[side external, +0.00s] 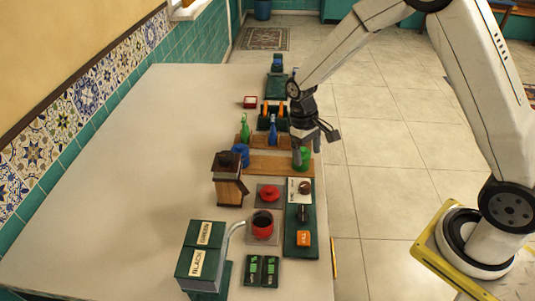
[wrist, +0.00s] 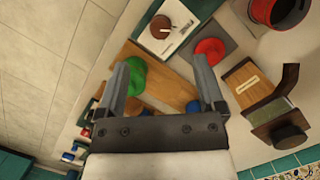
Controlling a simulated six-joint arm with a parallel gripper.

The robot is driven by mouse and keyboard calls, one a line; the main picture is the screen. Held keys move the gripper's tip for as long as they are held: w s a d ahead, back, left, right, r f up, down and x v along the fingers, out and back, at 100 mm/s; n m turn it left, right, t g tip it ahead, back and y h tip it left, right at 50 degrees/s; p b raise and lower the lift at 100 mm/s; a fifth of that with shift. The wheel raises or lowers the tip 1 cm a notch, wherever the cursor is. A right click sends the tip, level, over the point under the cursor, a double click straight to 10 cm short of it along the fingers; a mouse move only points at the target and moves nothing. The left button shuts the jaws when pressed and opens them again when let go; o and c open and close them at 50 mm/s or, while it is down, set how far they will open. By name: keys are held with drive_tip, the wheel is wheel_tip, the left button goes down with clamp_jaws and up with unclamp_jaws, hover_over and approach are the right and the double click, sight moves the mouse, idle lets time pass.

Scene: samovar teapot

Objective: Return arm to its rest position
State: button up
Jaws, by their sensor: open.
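My gripper (side external: 322,139) hangs over the right edge of the long white table, near a green round object (side external: 301,158). In the wrist view my gripper (wrist: 165,65) has its two fingers wide apart with nothing held between them. The green object (wrist: 133,78) shows partly behind the left finger there; I cannot tell the height gap. A red pot (side external: 263,222) with a dark opening stands on a square mat, and a red lid (side external: 269,194) lies on another mat behind it.
Near are a wooden box (side external: 229,185), a green bottle (side external: 245,129), a blue bottle (side external: 273,128), and a dark box labelled GREEN and BLACK (side external: 203,250). A green tray (side external: 291,243) runs along the right edge. The table's left side (side external: 110,190) is bare, and tiled floor lies right.

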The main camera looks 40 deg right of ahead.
drive_tip(key=s+r+t, duration=0.5)
drive_tip(key=s+r, duration=0.2)
drive_tip(key=s, duration=0.5)
drive_tip(key=shift+s+a, duration=0.15)
drive_tip(key=shift+a, duration=0.05)
